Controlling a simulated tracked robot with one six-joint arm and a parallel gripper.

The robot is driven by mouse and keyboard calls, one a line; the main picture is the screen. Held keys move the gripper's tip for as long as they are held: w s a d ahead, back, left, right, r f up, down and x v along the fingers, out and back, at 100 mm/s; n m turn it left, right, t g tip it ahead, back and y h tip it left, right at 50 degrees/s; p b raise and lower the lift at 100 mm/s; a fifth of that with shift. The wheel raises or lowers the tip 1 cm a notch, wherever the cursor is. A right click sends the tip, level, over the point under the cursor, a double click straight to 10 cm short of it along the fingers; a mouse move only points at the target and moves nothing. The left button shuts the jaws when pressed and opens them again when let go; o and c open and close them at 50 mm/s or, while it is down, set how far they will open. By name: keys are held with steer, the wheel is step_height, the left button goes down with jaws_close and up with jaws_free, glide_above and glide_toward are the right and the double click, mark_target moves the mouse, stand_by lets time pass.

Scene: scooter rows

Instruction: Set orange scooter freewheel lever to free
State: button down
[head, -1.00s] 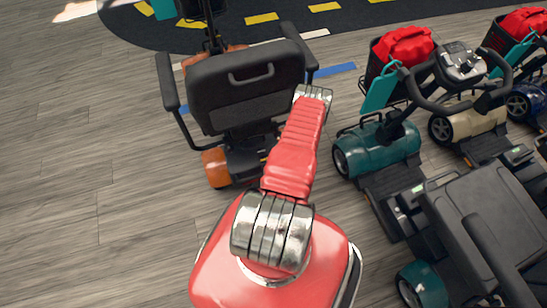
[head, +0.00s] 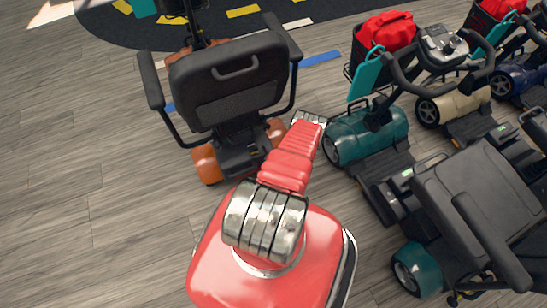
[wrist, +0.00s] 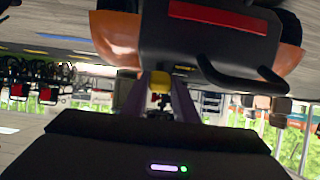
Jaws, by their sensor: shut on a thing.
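The orange scooter (head: 206,163) stands with its black seat back facing me in the head view. In the wrist view its rear shows close up and appears upside down, with an orange body panel (wrist: 116,38) and a red strip (wrist: 218,17). A small yellow knob (wrist: 160,82), which looks like the freewheel lever's end, shows between my two fingers. My gripper (wrist: 160,92) is shut on this yellow knob at the scooter's rear. In the head view my gripper is hidden by my red arm. Which setting the lever is in I cannot tell.
A teal scooter (head: 368,135) with a red bag (head: 386,32) stands close on the right. Beige (head: 455,103) and blue scooters stand beyond. The grey floor at left is clear.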

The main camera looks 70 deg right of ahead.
steer(key=shift+f, duration=0.1)
steer(key=c, duration=1.4)
jaws_free()
steer(key=v, duration=1.3)
steer(key=shift+s+r, duration=0.2)
steer(key=shift+r, duration=0.1)
steer(key=shift+a, duration=0.15)
